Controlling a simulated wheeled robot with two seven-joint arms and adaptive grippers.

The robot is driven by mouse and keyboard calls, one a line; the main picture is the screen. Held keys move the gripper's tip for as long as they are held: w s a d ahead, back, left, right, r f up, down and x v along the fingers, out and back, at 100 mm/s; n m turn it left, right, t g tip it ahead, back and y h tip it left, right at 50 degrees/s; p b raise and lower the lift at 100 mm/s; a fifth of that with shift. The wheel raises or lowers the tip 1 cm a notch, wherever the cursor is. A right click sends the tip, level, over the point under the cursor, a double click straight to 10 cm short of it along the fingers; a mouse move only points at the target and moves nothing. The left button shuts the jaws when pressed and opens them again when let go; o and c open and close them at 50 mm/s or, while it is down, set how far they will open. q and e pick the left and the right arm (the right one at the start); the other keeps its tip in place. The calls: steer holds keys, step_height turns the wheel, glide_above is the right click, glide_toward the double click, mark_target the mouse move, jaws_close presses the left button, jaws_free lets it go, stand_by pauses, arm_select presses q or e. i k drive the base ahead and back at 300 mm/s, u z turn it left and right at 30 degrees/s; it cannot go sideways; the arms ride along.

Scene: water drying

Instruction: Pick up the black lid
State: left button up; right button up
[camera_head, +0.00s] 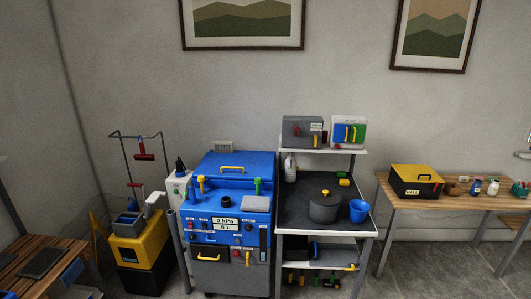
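A dark round pot (323,211) stands on the black top of the white-framed cart. Its dark lid (316,195) lies on it, with a small yellow knob on top. A small black round cap or opening (225,201) shows on top of the blue machine; I cannot tell which. A flat dark slab (41,262) lies on the wooden table at the left. I cannot tell for certain which of these is the black lid. Neither of my grippers can be made out in this view.
The blue machine (232,215) stands left of the cart (290,234). A blue cup (359,211) is right of the pot. A yellow-and-black box (416,180) and several bottles are on the right wooden table (448,203). A yellow bucket (139,241) stands at the left.

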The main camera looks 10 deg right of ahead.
mark_target(323, 196)
steer(key=i, duration=1.9)
steer(key=z, duration=1.75)
steer(key=i, duration=0.65)
steer(key=u, duration=0.05)
